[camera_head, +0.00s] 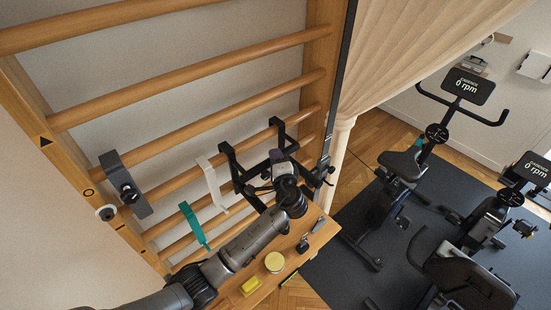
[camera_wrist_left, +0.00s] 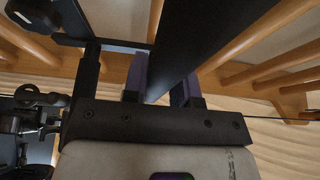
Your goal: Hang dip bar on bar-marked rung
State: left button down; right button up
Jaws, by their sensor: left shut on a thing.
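The black dip bar (camera_head: 258,166), a frame with two hooked ends, is in front of the wall-bar ladder in the head view. Its hooks are level with a lower rung (camera_head: 170,185); I cannot tell whether they rest on it. A bar mark (camera_head: 120,226) is on the left upright, below triangle and circle marks. My left gripper (camera_head: 283,168) is at the dip bar's near side, shut on it. In the left wrist view, a dark bar of it (camera_wrist_left: 190,45) runs between the fingers (camera_wrist_left: 160,88). My right gripper is out of view.
A grey bracket (camera_head: 126,184), a white hook (camera_head: 211,182) and a teal hook (camera_head: 194,224) hang left of the dip bar. Below, a wooden bench (camera_head: 318,240) carries a yellow block (camera_head: 251,286) and a round yellow-topped tin (camera_head: 275,262). Exercise bikes (camera_head: 400,165) stand on a dark mat at right.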

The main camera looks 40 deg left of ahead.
pick_arm(q)
jog(key=shift+r, duration=0.2)
dwell(0.3)
jog(key=shift+f+b, duration=0.4)
jog(key=shift+f, duration=0.15)
jog(key=c, duration=0.9)
grip_release()
jog(key=shift+o, duration=0.4)
jog(key=shift+f, duration=0.3)
jog(key=b+v, duration=0.4)
jog(key=v, duration=0.9)
jog(key=shift+s+d+r, duration=0.15)
jog(key=shift+s+d, duration=0.05)
jog(key=shift+d, duration=0.15)
